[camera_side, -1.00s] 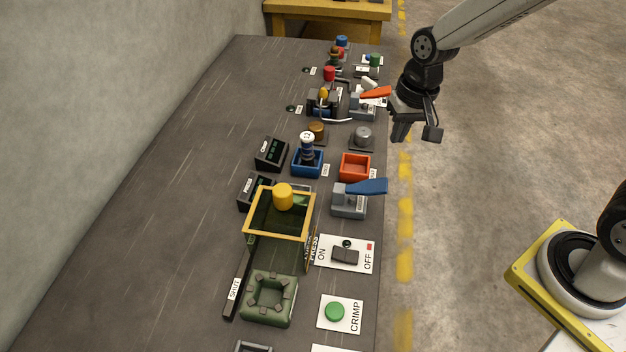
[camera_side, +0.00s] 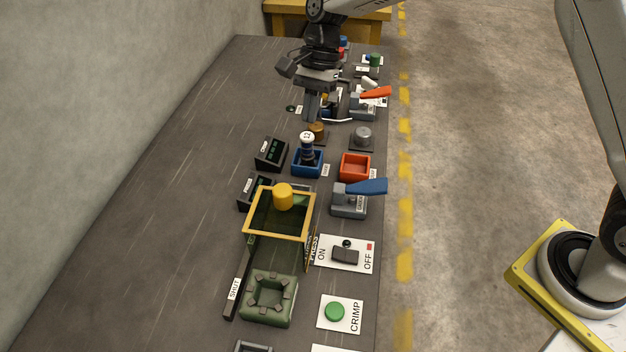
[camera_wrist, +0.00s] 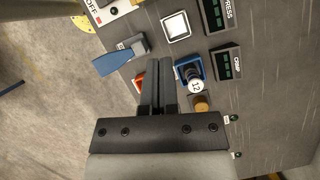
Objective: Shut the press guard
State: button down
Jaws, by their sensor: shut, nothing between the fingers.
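The press guard (camera_side: 247,227) is a yellow-framed box with see-through sides, and a yellow knob (camera_side: 283,196) shows at its far edge. It stands at the far end of its track, apart from the SHUT label (camera_side: 234,289). The green press block (camera_side: 268,312) sits in front of it, uncovered. My gripper (camera_side: 312,118) is shut and empty, pointing down above the bench beyond the guard and the blue tray. In the wrist view its closed fingers (camera_wrist: 157,62) show between the orange and blue trays. I do not make out the guard there.
The blue tray (camera_side: 296,172) holds a dark spool with a white top. The orange tray (camera_side: 355,178) is empty. A blue-handled clamp (camera_side: 366,187), an ON/OFF switch (camera_side: 345,256) and a green CRIMP button (camera_side: 335,311) line the right side. The bench's left side is clear.

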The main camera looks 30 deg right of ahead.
jog(key=s+a+f, duration=0.4)
jog(key=a+f, duration=0.2)
jog(key=f, duration=0.3)
jog(key=shift+a+f, duration=0.15)
jog(key=shift+a, duration=0.15)
dwell(0.4)
jog(key=shift+a, duration=0.1)
send_over(275, 231)
jog(key=s+a, duration=0.1)
jog(key=s, duration=0.2)
jog(key=shift+s+a, duration=0.2)
dwell(0.4)
